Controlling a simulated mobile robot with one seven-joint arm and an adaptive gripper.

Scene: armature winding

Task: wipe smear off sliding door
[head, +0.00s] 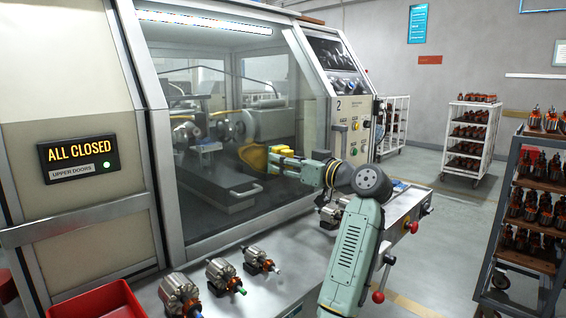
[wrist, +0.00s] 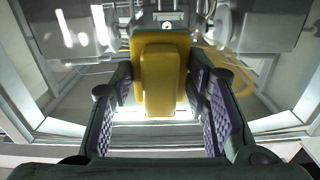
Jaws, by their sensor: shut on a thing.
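The sliding door (head: 220,190) is a large glass pane in a grey metal frame on the winding machine. My gripper (head: 284,168) is in front of its right part, shut on a yellow block (head: 274,163). In the wrist view, the yellow block (wrist: 162,85) sits between the dark padded fingers of my gripper (wrist: 161,92). Its far face points at the glass; I cannot tell whether it touches. A dull yellow-brown patch (head: 252,157) shows on the glass just left of the block; it may be the smear or a reflection. Yellowish streaks (wrist: 222,66) show right of the block in the wrist view.
A metal bench (head: 225,290) below the door carries several armatures (head: 222,275) and a red bin (head: 100,302). A control panel (head: 350,135) stands right of the door. A sign (head: 78,158) reads "ALL CLOSED". Carts with armatures (head: 472,135) stand at the right, with free floor between.

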